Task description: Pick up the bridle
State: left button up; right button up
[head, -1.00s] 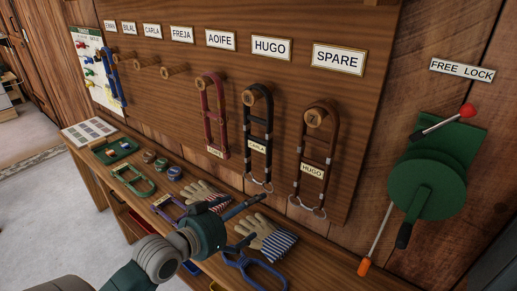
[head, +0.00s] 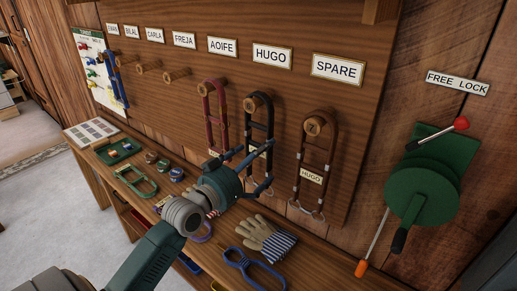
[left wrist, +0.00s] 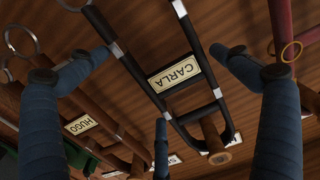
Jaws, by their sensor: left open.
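The brown bridle (head: 328,150), with a HUGO plate, hangs below the SPARE label. The red bridle (head: 210,107) hangs to the left, below AOIFE. My left gripper (head: 262,167) is open in front of the lower part of the black bridle and hides some of it. In the wrist view its fingers spread around the black bridle's straps, holding nothing. My right gripper is not in view.
Below, the bench holds gloves (head: 268,239), a blue tool (head: 254,268), a green tray (head: 118,150) and small tins. A green lever device (head: 430,190) is on the wall at right. Several middle pegs (head: 178,76) are bare. A blue bridle (head: 118,80) hangs far left.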

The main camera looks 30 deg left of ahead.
pick_arm(q)
jog(key=shift+w+d+f, duration=0.1)
jog(key=shift+w, duration=1.05)
jog(key=shift+s, duration=0.15)
jog(key=shift+c, duration=0.3)
jog(key=c, duration=1.3)
jog(key=shift+r, duration=0.2)
jog(key=shift+c, duration=0.4)
jog(key=shift+r, duration=0.1)
